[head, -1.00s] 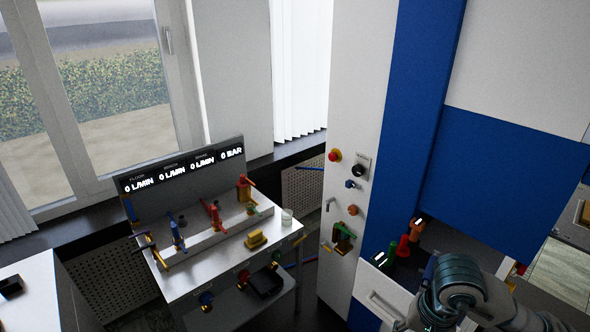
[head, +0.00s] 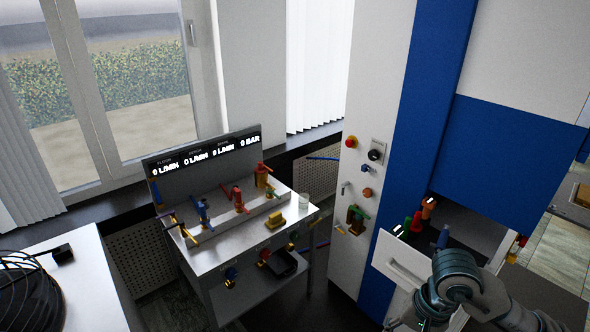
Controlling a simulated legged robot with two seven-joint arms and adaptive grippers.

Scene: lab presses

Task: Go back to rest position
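My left arm and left gripper are outside the head view.
A white surface (head: 85,260) with a black cable coil (head: 28,295) is lower left.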

